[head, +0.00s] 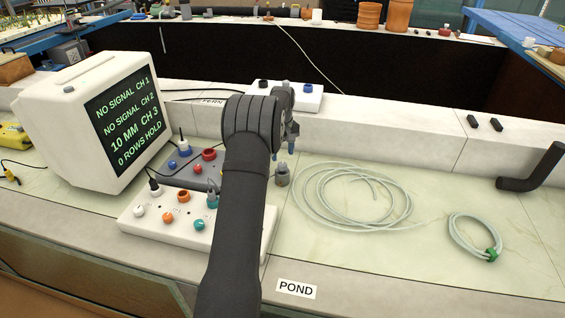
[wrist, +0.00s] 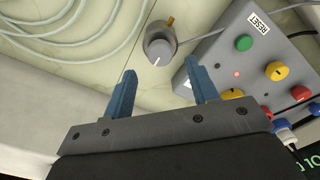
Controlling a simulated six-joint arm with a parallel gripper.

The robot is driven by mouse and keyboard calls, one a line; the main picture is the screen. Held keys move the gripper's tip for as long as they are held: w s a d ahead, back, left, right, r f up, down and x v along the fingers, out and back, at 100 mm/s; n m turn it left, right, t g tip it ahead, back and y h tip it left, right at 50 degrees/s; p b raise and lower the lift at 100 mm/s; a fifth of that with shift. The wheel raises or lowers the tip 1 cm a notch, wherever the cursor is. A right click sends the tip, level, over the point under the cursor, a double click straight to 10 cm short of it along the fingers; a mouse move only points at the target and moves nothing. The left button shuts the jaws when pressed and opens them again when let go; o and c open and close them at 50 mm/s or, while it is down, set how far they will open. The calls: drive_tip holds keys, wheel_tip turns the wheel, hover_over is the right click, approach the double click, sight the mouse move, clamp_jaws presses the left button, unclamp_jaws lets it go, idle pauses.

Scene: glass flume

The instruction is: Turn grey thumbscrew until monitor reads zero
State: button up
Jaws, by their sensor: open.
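The grey thumbscrew (wrist: 158,50), a round knob with a white line and a small brass stub beside it, sits on the bench in the wrist view. In the head view it shows as a small grey cylinder (head: 282,178) right of my arm. My gripper (wrist: 160,72) has its two blue fingers apart, with nothing between them. The thumbscrew lies beyond the fingertips, roughly centred between them. In the head view my gripper (head: 285,151) hangs above the thumbscrew, apart from it. The monitor (head: 125,115) reads "NO SIGNAL" for CH 1 and CH 2, "10 MM CH 3" and "0 ROWS HOLD".
A grey box (wrist: 228,52) with a RESET label and coloured knobs stands close to the thumbscrew. A white knob box (head: 180,233) is partly behind my arm. A coiled clear hose (head: 350,197) lies to the right, with a smaller coil (head: 462,236) beyond.

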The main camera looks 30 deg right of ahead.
sight(283, 164)
wheel_tip(283, 164, down, 5)
drive_tip(key=shift+f, duration=0.1)
idle(0.3)
drive_tip(key=c, duration=1)
